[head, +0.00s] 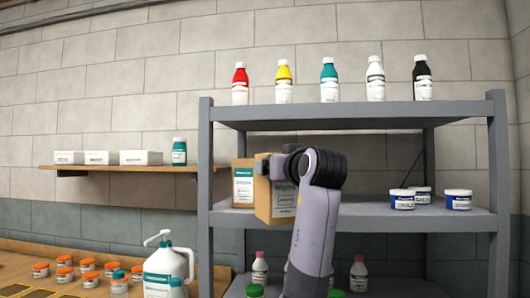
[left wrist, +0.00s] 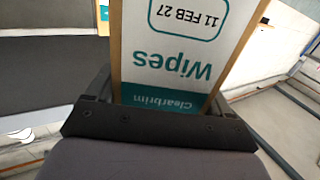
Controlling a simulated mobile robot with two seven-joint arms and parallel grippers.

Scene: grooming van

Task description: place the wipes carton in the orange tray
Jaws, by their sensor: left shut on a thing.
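The wipes carton (head: 283,196) is a brown box with a white and teal label. My left gripper (head: 284,166) is shut on it, at the front of the middle level of the grey shelf unit. In the left wrist view the carton (left wrist: 175,50) fills the space between the fingers (left wrist: 160,110), with its "Wipes" label upside down. I cannot tell whether its base touches the shelf board. I cannot make out an orange tray in either view. My right gripper is not in view.
A similar carton (head: 243,184) stands just left of the held one. White and blue tubs (head: 458,199) stand right on that shelf (head: 365,217). Bottles (head: 283,82) line the top. A pump bottle (head: 165,268) and orange-lidded jars (head: 65,274) stand on the counter at lower left.

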